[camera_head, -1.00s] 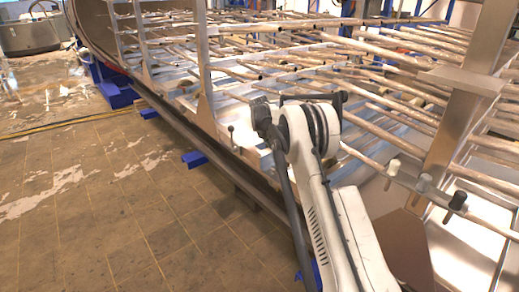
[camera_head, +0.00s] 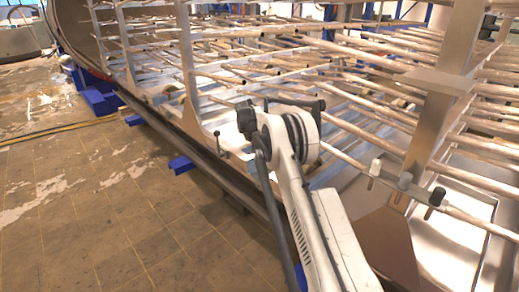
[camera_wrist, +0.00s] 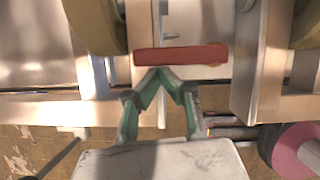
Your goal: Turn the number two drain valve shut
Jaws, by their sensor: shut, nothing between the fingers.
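A red bar-shaped handle (camera_wrist: 182,55) lies crosswise in the wrist view, in front of a pale metal frame. No number shows on it, so I cannot tell whether it is the number two drain valve. My gripper (camera_wrist: 160,72) has green fingers whose tips meet just below the left half of the red bar. Nothing is between them. I cannot tell whether the tips touch the bar. In the head view my gripper and the red handle are not visible; my white arm reaches in among the metal racks.
Tan round parts (camera_wrist: 95,25) flank the bar at upper left and upper right. A pink-and-dark cylinder (camera_wrist: 296,150) sits at lower right. Long pipes (camera_head: 370,100) and a metal upright (camera_head: 440,90) crowd the arm's right side. Tiled floor (camera_head: 90,210) is open at left.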

